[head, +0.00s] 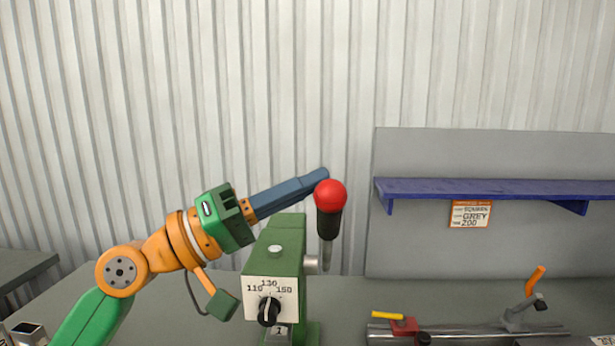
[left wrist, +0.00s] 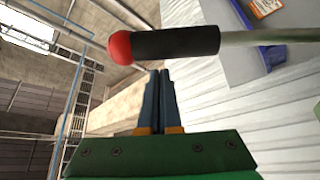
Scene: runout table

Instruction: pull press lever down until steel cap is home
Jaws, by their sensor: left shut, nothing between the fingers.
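The press (head: 287,240) is a green body with a white dial plate (head: 273,293) on its front. Its lever stands upright on the right side, with a black grip (head: 328,223) and a red ball (head: 330,194) on top. My left gripper (head: 322,175) is shut and empty, its blue fingertips close behind the red ball. In the left wrist view, the lever's black grip (left wrist: 176,41) and red ball (left wrist: 120,47) lie across, just beyond the shut fingertips (left wrist: 160,75). I cannot tell whether they touch. The steel cap is not discernible. My right gripper is not in view.
A blue shelf (head: 490,188) with a hanging sign (head: 470,214) is on the grey back panel at right. A metal rail (head: 460,331) with a red block (head: 404,327) and an orange-handled clamp (head: 530,290) lies on the table to the right. The table behind is clear.

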